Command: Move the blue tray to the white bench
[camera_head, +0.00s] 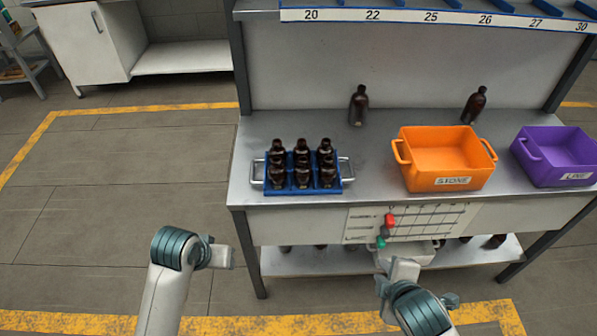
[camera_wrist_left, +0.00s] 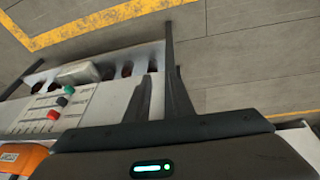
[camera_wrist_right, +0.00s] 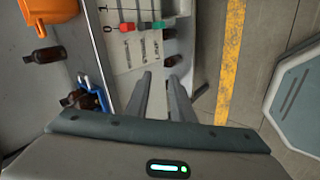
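The blue tray (camera_head: 330,189) stands on the grey worktop at its left end, in the head view. It has a metal handle at each side and holds several dark amber bottles (camera_head: 302,158) in rows. Part of it shows in the right wrist view (camera_wrist_right: 86,84). A white low bench-like surface (camera_head: 185,58) stands at the back left beside a cabinet; I cannot tell whether it is the white bench. My left gripper (camera_head: 222,256) is open and empty, in front of the worktop's left leg. My right gripper (camera_head: 400,270) is open and empty, in front of the worktop.
An orange crate (camera_head: 443,184) and a purple crate (camera_head: 552,173) stand right of the tray. Two single bottles (camera_head: 358,105) stand behind on the worktop. Floor at the left is clear.

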